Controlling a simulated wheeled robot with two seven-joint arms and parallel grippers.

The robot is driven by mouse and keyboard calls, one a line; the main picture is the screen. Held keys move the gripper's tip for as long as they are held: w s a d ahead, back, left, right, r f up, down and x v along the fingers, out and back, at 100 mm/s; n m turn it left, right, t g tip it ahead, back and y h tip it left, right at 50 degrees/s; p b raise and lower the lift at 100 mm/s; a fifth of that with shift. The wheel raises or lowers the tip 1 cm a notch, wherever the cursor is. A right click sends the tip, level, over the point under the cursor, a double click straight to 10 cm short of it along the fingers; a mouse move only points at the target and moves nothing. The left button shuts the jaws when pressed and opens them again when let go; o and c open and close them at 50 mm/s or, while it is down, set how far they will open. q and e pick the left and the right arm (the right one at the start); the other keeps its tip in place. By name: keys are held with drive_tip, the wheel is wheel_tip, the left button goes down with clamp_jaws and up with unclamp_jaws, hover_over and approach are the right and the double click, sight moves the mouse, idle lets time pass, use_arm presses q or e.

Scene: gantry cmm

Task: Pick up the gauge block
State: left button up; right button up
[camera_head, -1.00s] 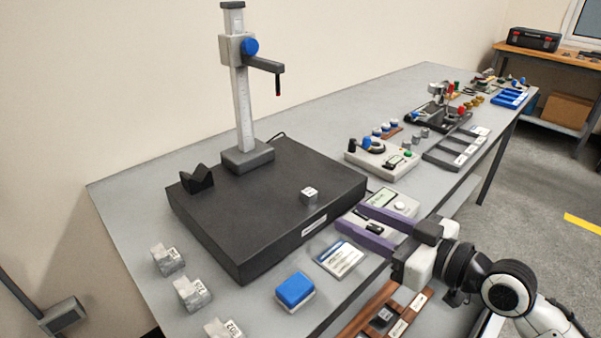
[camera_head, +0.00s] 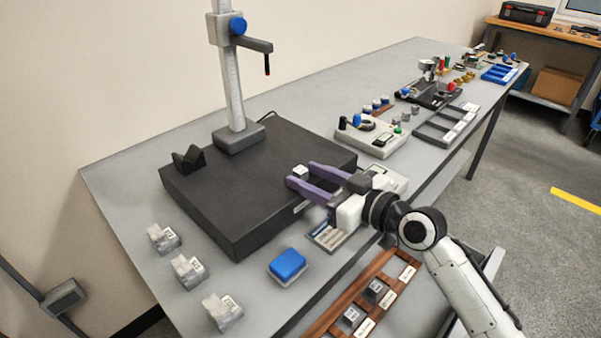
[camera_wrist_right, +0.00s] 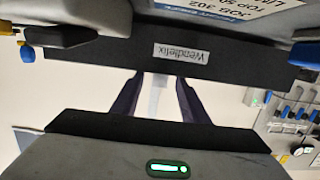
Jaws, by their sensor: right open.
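A small light-coloured block (camera_head: 299,171), likely the gauge block, sits near the front right edge of the black surface plate (camera_head: 235,190). My right gripper (camera_head: 300,174) reaches in from the right over the plate edge. Its purple fingers are open, with their tips at either side of the block; I cannot tell whether they touch it. In the right wrist view the fingers (camera_wrist_right: 157,95) stand apart with a pale strip between them; I cannot tell whether it is the block. My left gripper is not in view.
A height stand (camera_head: 232,85) and black V-block (camera_head: 189,158) stand on the plate. Several clear-grey labelled blocks (camera_head: 188,270) and a blue-topped pad (camera_head: 288,264) lie in front. A wooden rack (camera_head: 365,300) lies at the front edge. A control box (camera_head: 371,136) stands to the right.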

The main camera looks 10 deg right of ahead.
clamp_jaws()
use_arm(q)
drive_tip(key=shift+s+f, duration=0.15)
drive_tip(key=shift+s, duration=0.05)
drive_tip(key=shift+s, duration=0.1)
